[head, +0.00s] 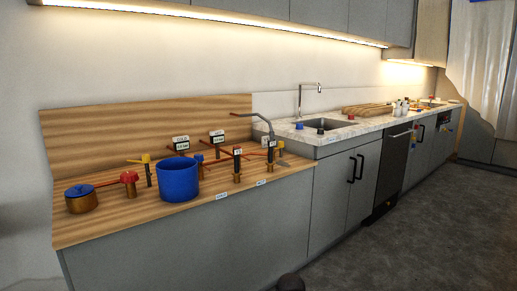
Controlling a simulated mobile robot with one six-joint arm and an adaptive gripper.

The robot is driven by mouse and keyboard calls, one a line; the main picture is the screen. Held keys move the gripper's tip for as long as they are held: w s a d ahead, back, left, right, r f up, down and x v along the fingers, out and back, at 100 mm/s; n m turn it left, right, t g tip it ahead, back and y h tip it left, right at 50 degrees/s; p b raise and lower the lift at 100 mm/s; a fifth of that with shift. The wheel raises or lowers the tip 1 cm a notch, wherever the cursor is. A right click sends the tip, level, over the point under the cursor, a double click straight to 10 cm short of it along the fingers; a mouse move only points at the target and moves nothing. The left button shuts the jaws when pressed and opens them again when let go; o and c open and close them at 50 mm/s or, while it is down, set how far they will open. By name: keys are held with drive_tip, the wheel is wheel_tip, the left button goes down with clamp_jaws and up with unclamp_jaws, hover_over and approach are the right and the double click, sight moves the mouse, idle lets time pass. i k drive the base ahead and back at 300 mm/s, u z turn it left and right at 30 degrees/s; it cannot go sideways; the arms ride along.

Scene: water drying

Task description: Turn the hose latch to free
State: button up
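A grey curved hose (262,118) arches over the right end of the wooden counter. It comes down beside a dark upright fitting (271,150) with a yellow part (280,145) close by. Which piece is the hose latch, and how it is turned, is too small to tell. Another dark fitting (237,160) on a brass foot stands to the left.
A blue bucket (178,180), a brass pot (82,203) with a blue top, a red valve (129,178) and orange pipes crowd the wooden counter (120,225). A sink (325,125) lies to the right.

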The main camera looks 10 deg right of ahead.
sight(280, 143)
drive_tip(key=i, duration=0.95)
